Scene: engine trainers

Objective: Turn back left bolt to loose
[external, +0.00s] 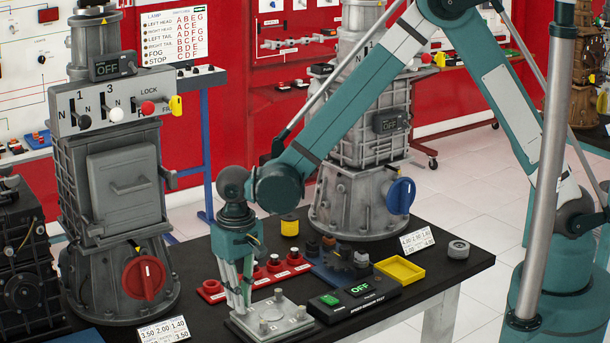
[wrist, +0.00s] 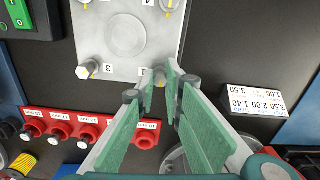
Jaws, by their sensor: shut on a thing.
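A light grey metal plate (external: 285,321) with a bolt near each corner lies on the black table. It shows upside down in the wrist view (wrist: 95,40), with numbers beside the bolts. My gripper (external: 240,309) points down at the plate's back left corner. In the wrist view my gripper's green-padded fingers (wrist: 161,78) close around the bolt marked 1 (wrist: 160,83), which is mostly hidden between the tips. The bolt marked 3 (wrist: 88,68) stands free at the other near corner, and two more bolts show at the wrist view's top edge.
Red socket blocks (external: 258,280) stand behind the plate. A black box with a green display (external: 360,290) is close on its right, beside a yellow tray (external: 400,270). A tall grey machine with a red knob (external: 144,277) and a number card (external: 163,331) are on the left.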

